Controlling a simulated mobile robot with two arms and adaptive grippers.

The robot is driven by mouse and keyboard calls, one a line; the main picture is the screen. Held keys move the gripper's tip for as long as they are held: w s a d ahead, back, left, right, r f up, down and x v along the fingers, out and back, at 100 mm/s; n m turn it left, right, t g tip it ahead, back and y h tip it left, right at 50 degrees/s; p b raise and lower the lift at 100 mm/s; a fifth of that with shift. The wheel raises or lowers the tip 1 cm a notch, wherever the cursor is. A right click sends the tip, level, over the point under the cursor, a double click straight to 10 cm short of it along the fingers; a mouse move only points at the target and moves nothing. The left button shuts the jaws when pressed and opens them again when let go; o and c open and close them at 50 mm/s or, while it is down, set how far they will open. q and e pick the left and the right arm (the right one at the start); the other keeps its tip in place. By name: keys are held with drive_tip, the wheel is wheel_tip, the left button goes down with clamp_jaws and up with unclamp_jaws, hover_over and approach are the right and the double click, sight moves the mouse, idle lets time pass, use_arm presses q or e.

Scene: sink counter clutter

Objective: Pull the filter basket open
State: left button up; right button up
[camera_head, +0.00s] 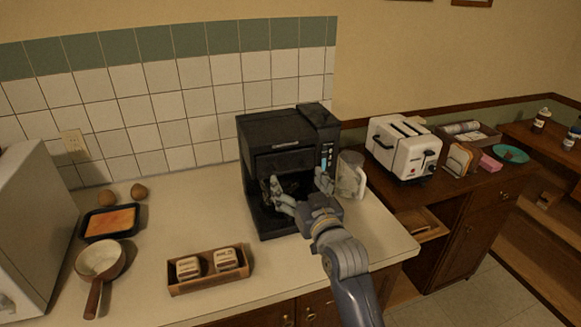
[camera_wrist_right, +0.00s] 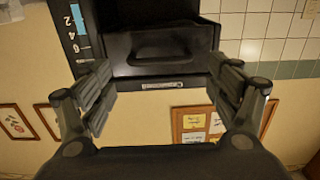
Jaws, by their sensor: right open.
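The black coffee maker (camera_head: 270,133) stands on the counter in the head view. Its filter basket (camera_head: 285,162) is the dark front section below the top; it looks flush with the body. In the wrist view, the basket (camera_wrist_right: 157,45) shows as a dark panel with a recess, and the picture is upside down. My right gripper (camera_head: 298,188) is in front of the coffee maker, with its fingers spread and nothing between them. In the wrist view the open right gripper (camera_wrist_right: 163,92) has one finger on each side of the basket front; contact cannot be told. My left gripper does not show.
A glass jug (camera_head: 351,176) stands right of the coffee maker, close to my right gripper. A wooden tray (camera_head: 210,284) with two packets lies at the counter's front. A pan (camera_head: 100,259) and baking dish (camera_head: 110,222) are left. A white toaster (camera_head: 402,148) stands right.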

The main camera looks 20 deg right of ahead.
sight(290, 170)
drive_tip(key=shift+w+a+p, duration=0.1)
drive_tip(key=shift+w+p, duration=0.45)
drive_tip(key=shift+w, duration=2.4)
